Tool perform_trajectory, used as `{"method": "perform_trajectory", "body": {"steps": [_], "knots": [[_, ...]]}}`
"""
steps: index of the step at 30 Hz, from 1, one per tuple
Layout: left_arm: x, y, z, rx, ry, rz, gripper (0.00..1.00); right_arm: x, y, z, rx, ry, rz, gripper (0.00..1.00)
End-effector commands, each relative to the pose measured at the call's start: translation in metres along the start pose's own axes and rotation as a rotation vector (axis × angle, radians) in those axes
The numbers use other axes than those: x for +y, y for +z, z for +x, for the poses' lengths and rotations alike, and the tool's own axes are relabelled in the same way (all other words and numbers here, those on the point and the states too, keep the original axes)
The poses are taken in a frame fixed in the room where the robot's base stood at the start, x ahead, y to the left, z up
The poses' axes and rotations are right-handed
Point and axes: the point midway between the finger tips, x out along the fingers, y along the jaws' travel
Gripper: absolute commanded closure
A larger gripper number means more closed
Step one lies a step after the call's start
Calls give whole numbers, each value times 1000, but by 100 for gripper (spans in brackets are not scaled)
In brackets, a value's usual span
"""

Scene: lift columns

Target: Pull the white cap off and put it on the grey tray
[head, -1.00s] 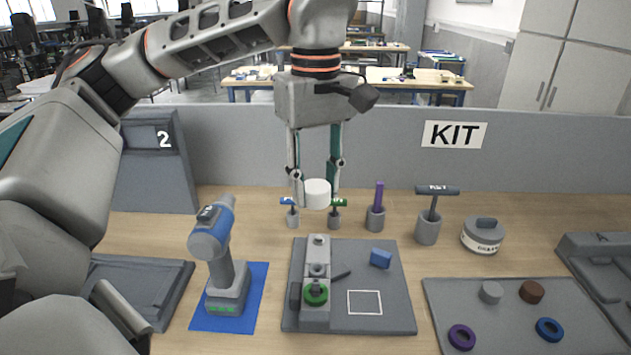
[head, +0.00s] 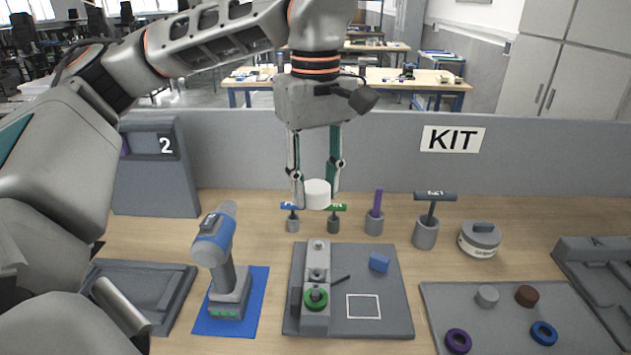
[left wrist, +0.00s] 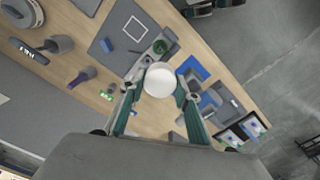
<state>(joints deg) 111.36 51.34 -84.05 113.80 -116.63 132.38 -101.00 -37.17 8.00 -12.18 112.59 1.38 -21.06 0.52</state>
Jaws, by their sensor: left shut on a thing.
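My left gripper (head: 316,198) is shut on the white cap (head: 317,194), a short white cylinder. It holds the cap in the air above the bench, with the fingers pointing down. In the left wrist view the cap (left wrist: 160,80) sits between the two fingertips. Below it in the head view is a grey fixture (head: 318,275) with a green ring (head: 315,299), on a grey board (head: 385,290). A flat grey tray (head: 450,300) with several loose round parts is at the lower right. My right gripper is not in view.
A blue-and-grey drill (head: 215,240) stands on a blue mat (head: 255,295). Small T-handled tools, a purple rod (head: 377,203), a larger T-handle (head: 435,197) and a round tub (head: 480,238) stand along the back. Another shallow grey tray (head: 175,285) is at left. A grey partition (head: 380,140) closes the back.

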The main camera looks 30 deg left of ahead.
Motion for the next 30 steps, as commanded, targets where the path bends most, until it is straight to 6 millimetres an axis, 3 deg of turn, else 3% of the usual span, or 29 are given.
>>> {"method": "perform_trajectory", "body": {"steps": [21, 30], "knots": [[0, 0, -30, 0, 0, 0, 88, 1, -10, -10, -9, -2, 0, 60], [0, 0, -31, 0, 0, 0, 88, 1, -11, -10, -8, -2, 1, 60]]}}
